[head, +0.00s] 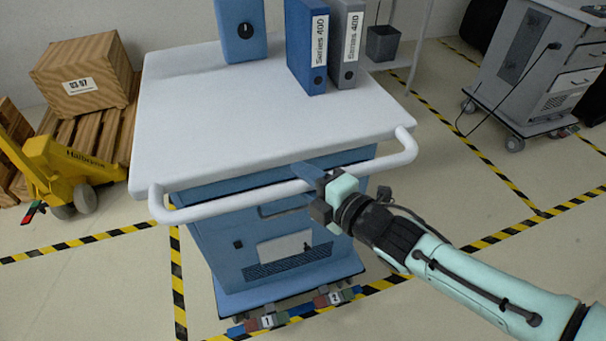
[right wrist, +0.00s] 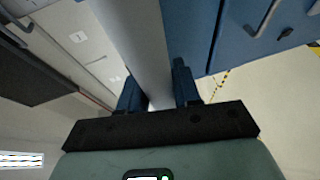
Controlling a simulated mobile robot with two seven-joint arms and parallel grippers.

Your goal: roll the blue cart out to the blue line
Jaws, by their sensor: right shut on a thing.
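The blue cart (head: 225,235) stands in the middle of the head view, with a white top (head: 250,110) and a white handle rail (head: 235,206) along its near side. My right gripper (head: 316,182) is shut on this rail, right of its middle. In the right wrist view the rail (right wrist: 145,45) passes between the two blue fingers. Coloured pedals (head: 300,309) marked with numbers sit low at the cart's near foot. Blue patches show there, but I cannot tell whether any is a floor line. My left gripper is not in view.
Blue and grey binders (head: 307,55) and a blue box (head: 240,30) stand on the cart top. A yellow pallet truck (head: 65,170) and a crate (head: 85,75) are at left. A grey cart (head: 535,70) stands back right. Floor in front is partly clear, with yellow-black tape.

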